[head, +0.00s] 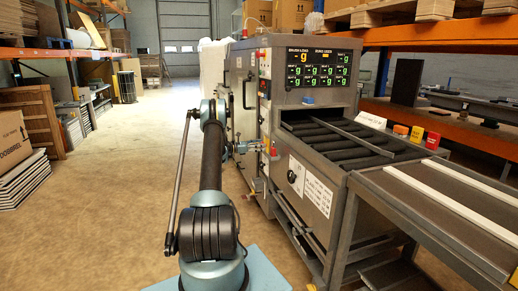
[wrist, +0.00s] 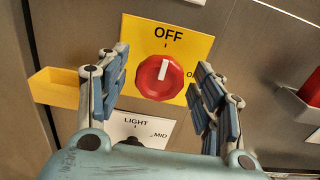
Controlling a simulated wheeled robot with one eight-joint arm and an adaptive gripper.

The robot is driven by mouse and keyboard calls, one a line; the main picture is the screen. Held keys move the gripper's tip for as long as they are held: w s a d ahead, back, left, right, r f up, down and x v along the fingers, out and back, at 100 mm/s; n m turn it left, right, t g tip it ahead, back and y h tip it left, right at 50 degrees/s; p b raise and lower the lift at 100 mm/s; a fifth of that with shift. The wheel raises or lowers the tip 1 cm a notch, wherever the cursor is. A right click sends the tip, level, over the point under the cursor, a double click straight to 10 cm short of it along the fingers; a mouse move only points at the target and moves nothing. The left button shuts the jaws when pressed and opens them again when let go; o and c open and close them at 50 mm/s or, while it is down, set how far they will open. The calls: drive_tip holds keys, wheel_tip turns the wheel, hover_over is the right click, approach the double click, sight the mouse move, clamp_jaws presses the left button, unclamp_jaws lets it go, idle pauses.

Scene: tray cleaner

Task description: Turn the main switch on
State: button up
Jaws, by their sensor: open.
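The main switch (wrist: 161,77) is a round red knob with a white pointer mark, on a yellow plate (wrist: 195,42) in the wrist view. Its pointer is up at OFF; the ON label at its right is partly covered by a finger. My gripper (wrist: 162,66) is open, with one blue-padded finger on each side of the knob. Gaps show between the pads and the knob, and whether either finger touches it I cannot tell. In the head view my gripper (head: 234,147) is at the left end of the grey machine (head: 312,97), and the knob is too small to make out.
Below the yellow plate is a white LIGHT plate (wrist: 135,125) with a dark knob, partly hidden by my gripper. A yellow block (wrist: 55,87) juts out at left, and a red part (wrist: 297,108) is at right. The aisle floor (head: 110,200) at left is clear.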

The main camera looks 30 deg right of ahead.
drive_tip(key=shift+c, duration=0.2)
drive_tip(key=c, duration=1)
drive_tip(key=shift+m, duration=0.3)
drive_tip(key=m, duration=1.3)
drive_tip(key=shift+s+f+m, duration=0.2)
drive_tip(key=shift+s+m, duration=0.05)
drive_tip(key=shift+m, duration=0.05)
drive_tip(key=shift+o, duration=0.2)
drive_tip(key=shift+s+a+f+m, duration=0.1)
drive_tip(key=shift+m, duration=1.8)
